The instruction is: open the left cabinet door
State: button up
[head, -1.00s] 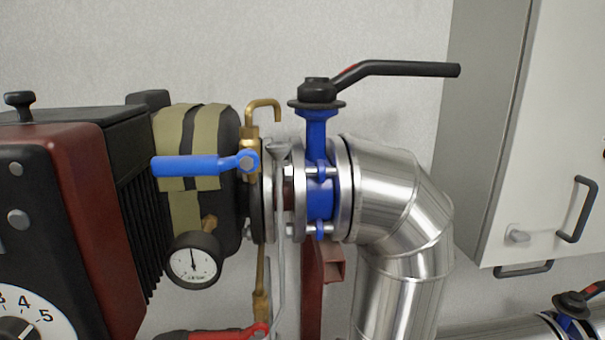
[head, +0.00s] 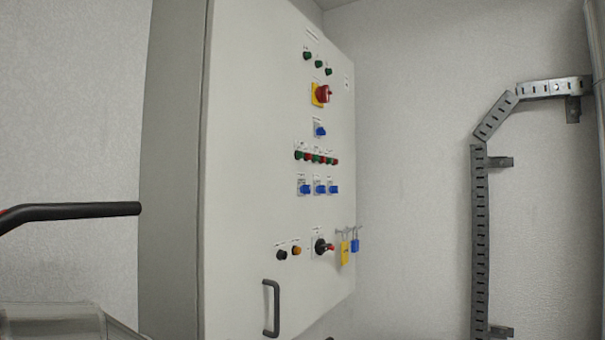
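A light grey wall cabinet (head: 235,150) stands in the middle of the head view, seen at an angle. Its front door appears shut and carries a dark bar handle (head: 271,308) low on its left part. Above and right of the handle are several indicator lights, blue switches and a red rotary switch on a yellow plate (head: 321,95). The cabinet's lower left corner is cut off by the frame. Which door is the left one cannot be told from this single cabinet face. My gripper is not in view.
A black valve lever (head: 70,211) juts in from the left towards the cabinet's side. A silver pipe (head: 55,322) fills the lower left corner. Yellow and blue padlocks (head: 355,244) hang at the door's right. A perforated metal cable tray (head: 480,240) runs up the right wall.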

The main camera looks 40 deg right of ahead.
aim_at(261, 108)
jog(key=z, duration=1.2)
jog(key=i+j+z, duration=0.15)
jog(key=j+z, duration=0.25)
jog(key=i+j+u, duration=0.1)
jog(key=u, duration=0.2)
